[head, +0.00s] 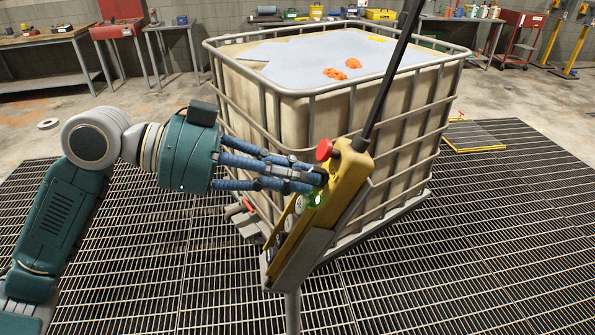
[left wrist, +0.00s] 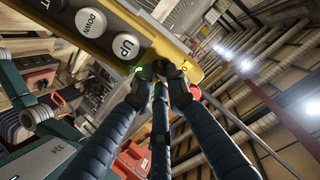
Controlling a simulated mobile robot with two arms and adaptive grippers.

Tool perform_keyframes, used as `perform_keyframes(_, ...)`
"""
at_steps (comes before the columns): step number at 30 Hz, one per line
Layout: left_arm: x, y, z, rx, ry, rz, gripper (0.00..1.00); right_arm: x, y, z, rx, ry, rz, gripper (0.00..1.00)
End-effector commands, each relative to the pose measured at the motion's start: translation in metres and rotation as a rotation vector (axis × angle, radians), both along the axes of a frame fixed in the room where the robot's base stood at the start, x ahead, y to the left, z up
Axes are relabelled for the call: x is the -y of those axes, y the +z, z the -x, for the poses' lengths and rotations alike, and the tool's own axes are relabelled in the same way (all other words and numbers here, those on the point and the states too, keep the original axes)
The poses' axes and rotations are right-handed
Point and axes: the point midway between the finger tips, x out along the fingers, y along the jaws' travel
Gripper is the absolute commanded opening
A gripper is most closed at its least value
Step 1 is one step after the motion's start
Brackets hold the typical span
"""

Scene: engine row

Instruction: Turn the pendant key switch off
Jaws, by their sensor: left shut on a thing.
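The yellow control pendant (head: 350,172) stands tilted in a grey holder on a post, with a black cable rising from its top. A red mushroom button (head: 324,150) and a lit green lamp (head: 316,199) are on its face. My left gripper (head: 322,181) reaches in from the left, its fingertips closed together at the pendant face between these two. In the left wrist view the pendant (left wrist: 190,58) shows UP and DOWN buttons, and the fingertips (left wrist: 161,70) meet beside the green glow. The fingers hide the key switch, so its position cannot be read. My right gripper is not in view.
A caged tank (head: 290,130) stands right behind the pendant, with a pale sheet and orange gloves (head: 334,74) on top. Workbenches line the back wall.

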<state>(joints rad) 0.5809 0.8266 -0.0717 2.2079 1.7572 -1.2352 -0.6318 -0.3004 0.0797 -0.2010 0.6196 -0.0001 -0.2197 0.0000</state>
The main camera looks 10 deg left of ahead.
Motion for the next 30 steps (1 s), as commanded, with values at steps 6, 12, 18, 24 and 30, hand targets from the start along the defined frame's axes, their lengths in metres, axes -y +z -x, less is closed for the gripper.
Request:
perform_keyframes(6,0.001,0.003,0.001,-0.164,0.081,0.065,0.00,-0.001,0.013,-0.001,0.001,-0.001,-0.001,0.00)
perform_keyframes(12,0.001,0.004,0.002,-0.322,0.163,0.130,0.00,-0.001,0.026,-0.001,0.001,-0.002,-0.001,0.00)
perform_keyframes(18,0.002,0.005,0.003,-0.473,0.240,0.194,0.00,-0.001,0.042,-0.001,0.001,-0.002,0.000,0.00)
perform_keyframes(24,0.002,0.006,0.003,-0.597,0.302,0.248,0.00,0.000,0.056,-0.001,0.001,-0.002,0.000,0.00)
perform_keyframes(30,0.003,0.005,0.003,-0.684,0.345,0.284,0.00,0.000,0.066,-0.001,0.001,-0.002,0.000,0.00)
